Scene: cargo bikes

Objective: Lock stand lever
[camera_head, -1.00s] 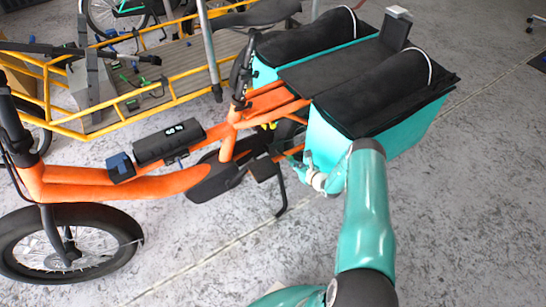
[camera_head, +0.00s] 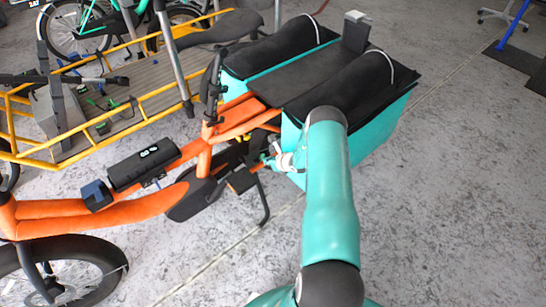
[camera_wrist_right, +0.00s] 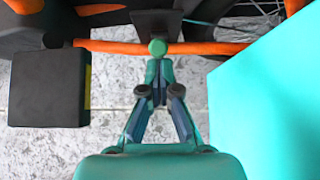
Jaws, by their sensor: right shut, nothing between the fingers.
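The orange cargo bike (camera_head: 205,160) stands with its black kickstand (camera_head: 264,205) down on the floor. My right gripper (camera_head: 268,160) is low beside the bike, between the frame and the teal pannier. In the right wrist view its fingers (camera_wrist_right: 157,72) are closed together with nothing held. No stand lever can be made out clearly. My left gripper is not in view.
A teal pannier (camera_head: 374,145) with a black cover is close on the gripper's right. A black pedal-like block (camera_wrist_right: 48,88) is on its left. A yellow cargo bike (camera_head: 125,118) stands behind. The concrete floor (camera_head: 440,220) at right is clear.

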